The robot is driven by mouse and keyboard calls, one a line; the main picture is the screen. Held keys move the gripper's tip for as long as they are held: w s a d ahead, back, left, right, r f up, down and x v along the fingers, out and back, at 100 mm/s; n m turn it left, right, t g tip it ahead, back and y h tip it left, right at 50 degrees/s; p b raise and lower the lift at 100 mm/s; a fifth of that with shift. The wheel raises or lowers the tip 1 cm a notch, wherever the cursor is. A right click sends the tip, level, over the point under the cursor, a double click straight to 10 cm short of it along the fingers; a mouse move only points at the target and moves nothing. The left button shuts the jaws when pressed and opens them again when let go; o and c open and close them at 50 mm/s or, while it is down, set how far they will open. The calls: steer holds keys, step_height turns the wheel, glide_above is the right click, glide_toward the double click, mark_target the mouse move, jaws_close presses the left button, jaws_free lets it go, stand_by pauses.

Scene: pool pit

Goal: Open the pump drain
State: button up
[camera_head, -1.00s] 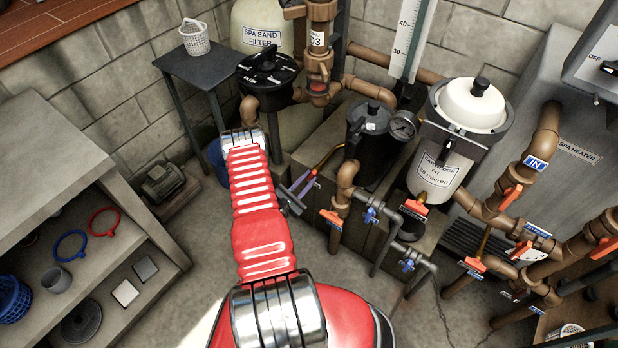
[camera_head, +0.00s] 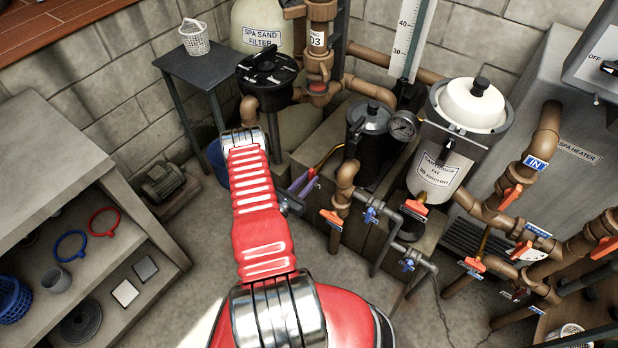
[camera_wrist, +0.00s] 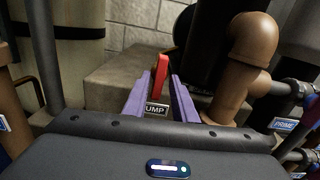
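The pump (camera_head: 368,140) is a black canister with a pressure gauge beside it, on a concrete step. A red-and-yellow handle (camera_head: 328,155) is at its lower left. In the wrist view a red handle (camera_wrist: 161,68) stands upright between my purple fingertips. A label (camera_wrist: 156,110) reading "UMP", partly covered, is below it. My gripper (camera_head: 308,186) is beside the step, left of the pump. In the wrist view my gripper (camera_wrist: 163,77) has its fingers apart, one on each side of the red handle. I cannot tell whether they touch it.
A brown pipe elbow (camera_wrist: 250,55) stands close on the right of my fingers. A blue-handled valve labelled "PRIME" (camera_wrist: 287,124) is farther right. An orange valve handle (camera_head: 331,218) and a blue valve (camera_head: 371,214) are in front of the pump. A shelf (camera_head: 75,160) stands left.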

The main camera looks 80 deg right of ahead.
steer(key=shift+o, duration=1.1)
steer(key=shift+w+r, duration=0.1)
steer(key=v, duration=0.7)
